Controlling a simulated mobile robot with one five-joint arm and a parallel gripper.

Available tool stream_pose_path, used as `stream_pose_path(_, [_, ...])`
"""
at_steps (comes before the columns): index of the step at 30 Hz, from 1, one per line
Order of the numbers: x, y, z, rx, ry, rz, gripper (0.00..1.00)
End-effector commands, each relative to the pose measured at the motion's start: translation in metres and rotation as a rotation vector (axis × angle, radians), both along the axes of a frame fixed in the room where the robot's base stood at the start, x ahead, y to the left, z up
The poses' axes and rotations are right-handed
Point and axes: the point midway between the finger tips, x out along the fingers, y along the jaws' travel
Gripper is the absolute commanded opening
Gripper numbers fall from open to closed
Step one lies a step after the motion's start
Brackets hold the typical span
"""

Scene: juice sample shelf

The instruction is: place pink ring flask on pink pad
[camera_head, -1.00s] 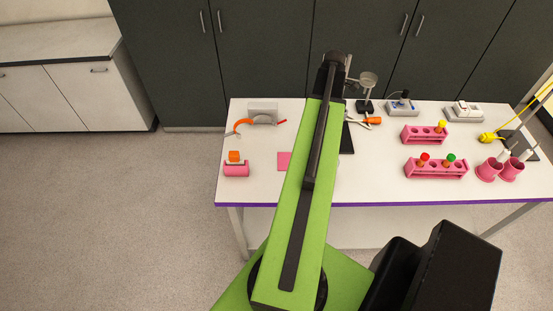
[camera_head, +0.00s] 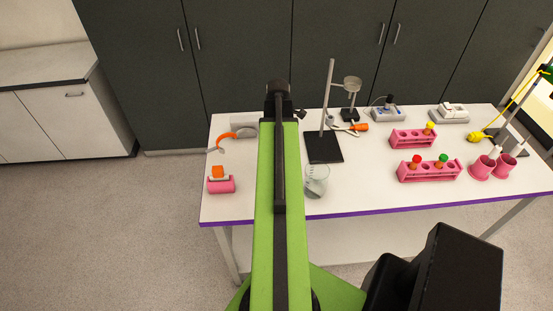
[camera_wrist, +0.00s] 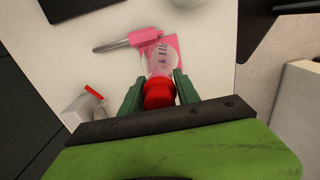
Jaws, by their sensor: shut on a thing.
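In the wrist view my gripper (camera_wrist: 159,90) is shut on a clear flask (camera_wrist: 160,64) with dark graduation marks and a red top. The red top is nearest my camera, between the green fingers. The flask's far end points toward the pink pad (camera_wrist: 174,42), which shows partly behind it on the white table. I cannot tell whether the flask touches the pad. A pink ring on the flask cannot be made out clearly. In the head view my arm hides the gripper, the flask and the pad.
A metal tool with a pink end (camera_wrist: 130,40) lies beside the pad. On the table (camera_head: 390,195) stand a glass beaker (camera_head: 316,181), a ring stand (camera_head: 325,147), pink tube racks (camera_head: 430,172), pink cups (camera_head: 482,168) and an orange block (camera_head: 218,171) on a pink holder.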

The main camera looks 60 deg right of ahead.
Motion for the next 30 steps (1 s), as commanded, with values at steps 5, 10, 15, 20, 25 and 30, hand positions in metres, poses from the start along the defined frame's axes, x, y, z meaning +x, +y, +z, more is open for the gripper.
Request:
stream_pose_path(5, [0.004, 0.005, -0.003, 0.000, 0.000, -0.001, 0.00])
stream_pose_path(10, [0.004, 0.004, -0.016, 0.000, 0.000, -0.001, 0.00])
stream_pose_path(15, [0.004, 0.004, -0.043, 0.000, 0.000, -0.001, 0.00])
stream_pose_path(20, [0.003, 0.004, -0.044, 0.000, 0.000, -0.002, 0.00])
stream_pose_path(25, [0.003, 0.004, -0.043, 0.000, 0.000, -0.002, 0.00])
stream_pose_path(30, [0.003, 0.004, -0.046, 0.000, 0.000, -0.002, 0.44])
